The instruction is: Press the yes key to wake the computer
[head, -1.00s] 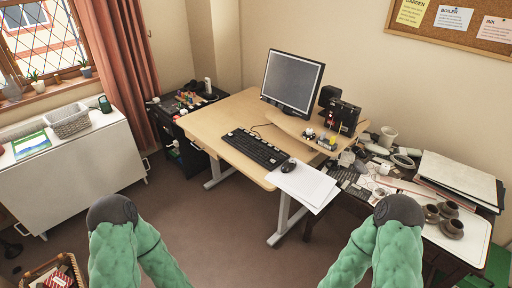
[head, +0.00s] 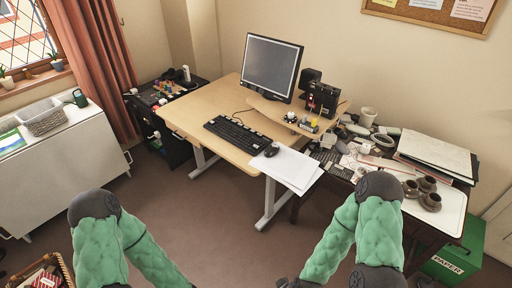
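The computer monitor (head: 271,66) stands at the back of the light wooden desk (head: 195,110), and its screen is plain dark grey. The black keyboard (head: 238,134) lies on the desk in front of it. Its key labels are too small to read, so I cannot tell which key is yes. A dark mouse (head: 271,150) lies to the right of the keyboard. My two green-sleeved arms show at the bottom, well short of the desk. Both grippers are out of the picture.
White papers (head: 291,168) overhang the desk's front right corner. A cluttered dark table (head: 310,190) adjoins on the right, with brown pots and folders. A black cabinet (head: 176,145) stands left of the desk, a white cabinet (head: 60,170) further left. The carpet (head: 215,220) before the desk is clear.

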